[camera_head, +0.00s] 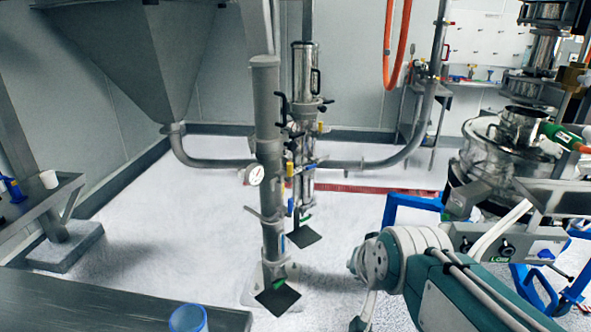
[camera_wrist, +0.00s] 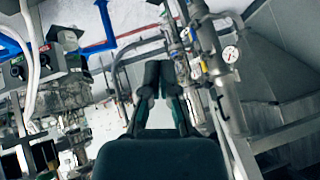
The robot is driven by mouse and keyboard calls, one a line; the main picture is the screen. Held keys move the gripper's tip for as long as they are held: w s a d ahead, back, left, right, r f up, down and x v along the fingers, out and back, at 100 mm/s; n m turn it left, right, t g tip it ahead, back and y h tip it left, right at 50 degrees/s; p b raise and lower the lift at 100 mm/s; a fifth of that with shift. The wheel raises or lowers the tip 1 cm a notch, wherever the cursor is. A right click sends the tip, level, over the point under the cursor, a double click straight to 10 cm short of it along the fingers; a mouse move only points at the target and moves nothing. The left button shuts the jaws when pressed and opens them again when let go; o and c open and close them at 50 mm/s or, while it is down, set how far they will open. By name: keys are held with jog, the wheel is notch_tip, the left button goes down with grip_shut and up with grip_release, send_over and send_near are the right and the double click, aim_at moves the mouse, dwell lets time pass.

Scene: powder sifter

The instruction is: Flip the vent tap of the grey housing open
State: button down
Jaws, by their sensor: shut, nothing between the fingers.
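The grey housing (camera_head: 267,110) is a tall upright cylinder on a floor stand, left of centre in the head view. A round white gauge (camera_head: 256,174) sits on its side. Small yellow and blue fittings show near it, but I cannot tell which is the vent tap or how it is set. In the wrist view the grey housing (camera_wrist: 213,50) is tilted, right of my gripper, with its gauge (camera_wrist: 230,54). My gripper (camera_wrist: 158,70) is shut and empty, apart from the housing.
A shiny steel housing (camera_head: 304,75) stands just behind the grey one. A steel sifter machine (camera_head: 505,150) with blue legs is at right. A dark bench with a blue cup (camera_head: 188,318) is at lower left. Pale floor is open around the stands.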

jog(key=w+a+r+m+t, duration=0.1)
jog(key=w+a+m+t, duration=0.15)
jog(key=w, duration=0.75)
jog(key=w+a+r+m+t, duration=0.15)
jog(key=w+m, duration=0.25)
jog(key=w, duration=0.6)
jog(key=m+t+h, duration=0.2)
jog(key=m+t, duration=0.3)
jog(key=m, duration=0.4)
send_near(290, 170)
jog(key=w+d, duration=0.2)
jog(key=d, duration=0.3)
jog(key=shift+w+a+f+t+h, duration=0.2)
jog(key=shift+w+t+h, duration=0.1)
jog(key=shift+w, duration=0.2)
jog(key=w+d, duration=0.1)
jog(key=w, duration=0.9)
jog(key=s+a, duration=0.2)
jog(key=a, duration=0.1)
jog(key=shift+s+a, duration=0.15)
